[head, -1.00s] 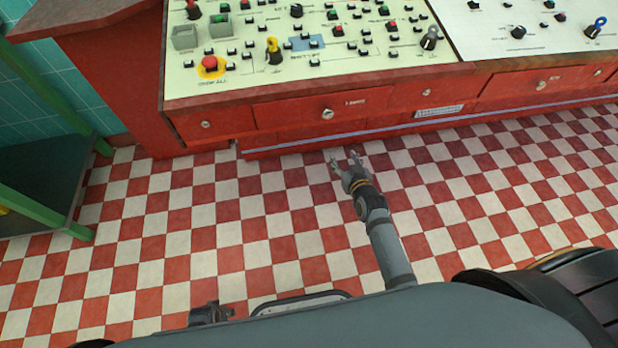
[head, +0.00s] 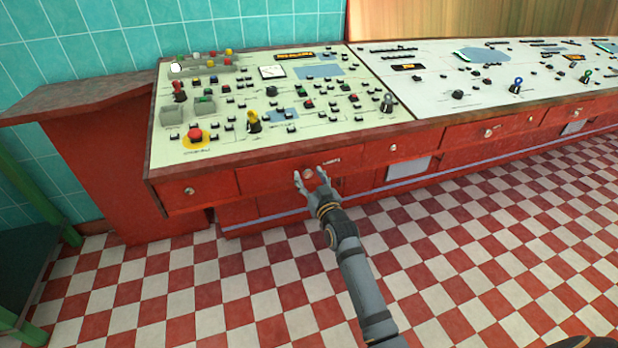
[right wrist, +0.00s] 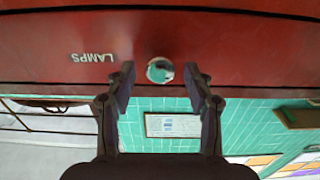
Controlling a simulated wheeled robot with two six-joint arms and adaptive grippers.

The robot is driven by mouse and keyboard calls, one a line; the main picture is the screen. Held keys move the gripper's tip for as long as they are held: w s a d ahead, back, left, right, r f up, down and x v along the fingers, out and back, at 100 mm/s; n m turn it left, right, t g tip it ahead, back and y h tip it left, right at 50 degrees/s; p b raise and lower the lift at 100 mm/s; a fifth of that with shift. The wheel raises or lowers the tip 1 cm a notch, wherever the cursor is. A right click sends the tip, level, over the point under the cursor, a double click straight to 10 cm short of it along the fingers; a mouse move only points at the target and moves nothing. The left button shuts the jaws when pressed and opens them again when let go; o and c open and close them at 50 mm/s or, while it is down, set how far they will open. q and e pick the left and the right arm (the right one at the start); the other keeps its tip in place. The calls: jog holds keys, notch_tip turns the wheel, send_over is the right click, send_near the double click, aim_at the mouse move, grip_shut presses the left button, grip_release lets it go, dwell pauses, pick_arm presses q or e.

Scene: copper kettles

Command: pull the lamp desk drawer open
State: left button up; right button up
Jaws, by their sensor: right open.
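The lamp desk drawer (head: 262,178) is a wide red drawer under the cream control panel. Its front looks flush with the desk. In the right wrist view the drawer front (right wrist: 230,45) carries an upside-down LAMPS label (right wrist: 92,57) beside a round metal knob (right wrist: 160,69). My right gripper (head: 309,175) is in front of the drawer, open, with its fingertips on either side of the knob. The wrist view shows the same gripper (right wrist: 160,77) with gaps between the fingers and the knob. My left gripper is out of view.
A smaller red drawer (head: 190,191) is to the left and another (head: 395,147) to the right. The cream panel (head: 215,140) above is crowded with buttons and levers. A green-framed stand (head: 35,260) is at the left. The checkered floor (head: 480,260) in front is clear.

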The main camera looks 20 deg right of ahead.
jog(key=shift+w, duration=0.45)
grip_shut()
